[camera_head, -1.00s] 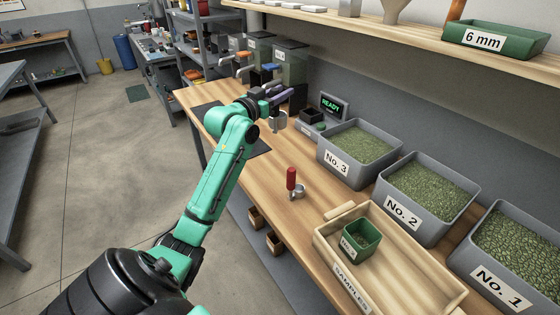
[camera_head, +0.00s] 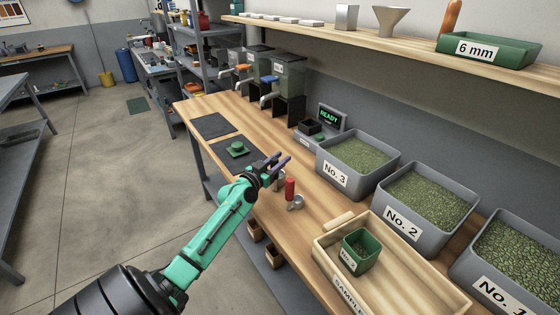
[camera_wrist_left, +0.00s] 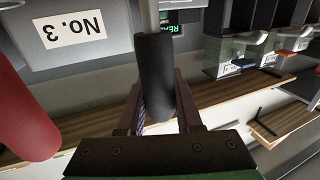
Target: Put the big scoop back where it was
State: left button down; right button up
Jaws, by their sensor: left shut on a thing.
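My left gripper (camera_head: 279,162) is over the near part of the wooden workbench, just left of the red-handled scoop. In the left wrist view its jaws are closed on the black handle of the big scoop (camera_wrist_left: 154,75), with a grey metal shaft running up out of the picture. In the head view most of the big scoop is hidden by the gripper. The red-handled scoop (camera_head: 290,189) stands upright on the bench close by, its small metal bowl at its foot. Its red handle also shows blurred at the left of the wrist view (camera_wrist_left: 22,110). My right gripper is not in view.
The wooden samples tray (camera_head: 400,284) holds a green box (camera_head: 361,251). Grey bins No. 3 (camera_head: 336,180), No. 2 (camera_head: 405,222) and No. 1 (camera_head: 492,288) line the back. A scale reading READY (camera_head: 331,117) stands beyond. Dark mats (camera_head: 212,126) lie at the far end, one with a green object (camera_head: 237,148).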

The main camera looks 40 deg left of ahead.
pick_arm(q)
jog(key=shift+f, duration=0.1)
jog(key=c, duration=0.6)
grip_release()
jog(key=s+b, duration=0.1)
jog(key=s, duration=0.5)
jog(key=s+b, duration=0.1)
jog(key=s, duration=0.5)
jog(key=shift+d+r, duration=0.2)
